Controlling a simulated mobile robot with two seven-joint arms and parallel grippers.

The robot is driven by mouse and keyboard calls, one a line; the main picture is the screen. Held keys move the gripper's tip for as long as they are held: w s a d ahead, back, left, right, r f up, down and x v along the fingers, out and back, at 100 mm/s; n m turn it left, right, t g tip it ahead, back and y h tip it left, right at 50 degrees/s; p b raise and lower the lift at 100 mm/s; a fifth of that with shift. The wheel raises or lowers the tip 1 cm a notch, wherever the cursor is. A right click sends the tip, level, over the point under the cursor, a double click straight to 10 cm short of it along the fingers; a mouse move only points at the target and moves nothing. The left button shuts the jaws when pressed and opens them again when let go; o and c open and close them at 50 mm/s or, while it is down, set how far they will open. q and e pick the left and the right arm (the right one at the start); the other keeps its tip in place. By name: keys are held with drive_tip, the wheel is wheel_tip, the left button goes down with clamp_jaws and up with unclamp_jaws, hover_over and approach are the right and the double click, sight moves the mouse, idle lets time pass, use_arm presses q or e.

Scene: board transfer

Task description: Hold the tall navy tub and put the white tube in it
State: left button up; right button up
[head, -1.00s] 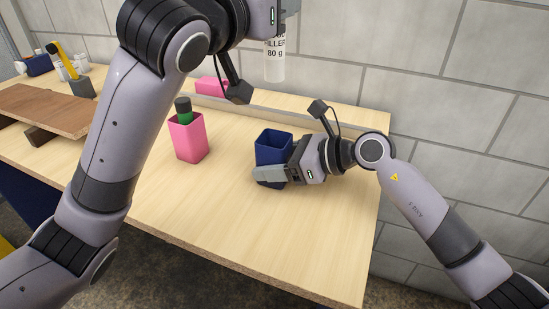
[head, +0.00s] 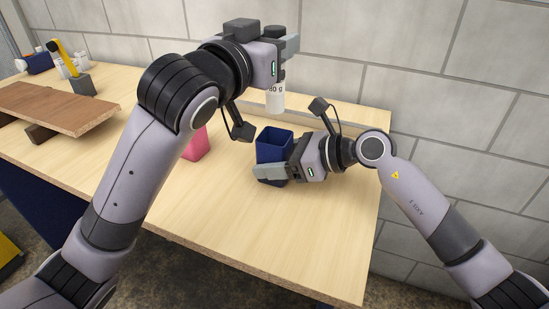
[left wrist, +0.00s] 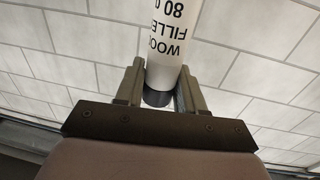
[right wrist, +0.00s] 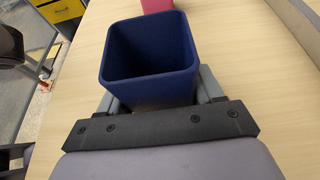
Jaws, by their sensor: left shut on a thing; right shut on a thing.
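The tall navy tub (head: 272,147) stands upright on the table with its open top facing up. My right gripper (head: 270,173) is shut on its lower part; in the right wrist view the tub (right wrist: 150,55) looks empty, with a gripper finger on each side. My left gripper (head: 286,58) is shut on the white tube (head: 275,98) and holds it in the air, above and slightly behind the tub. In the left wrist view the tube (left wrist: 178,50) shows black print and a dark cap between the fingers. In the head view the gripper hides its upper part.
A pink tub (head: 195,145) stands left of the navy tub, partly behind my left arm. A brown board (head: 60,105) lies at the left, near a grey holder (head: 80,84) with a yellow-handled tool. A block wall (head: 450,60) closes the back. The table's front is clear.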

sight(274, 111)
use_arm(q)
drive_tip(key=shift+f, duration=3.5)
drive_tip(key=o, duration=1.2)
drive_tip(key=shift+s, duration=0.1)
drive_tip(key=v, duration=1.2)
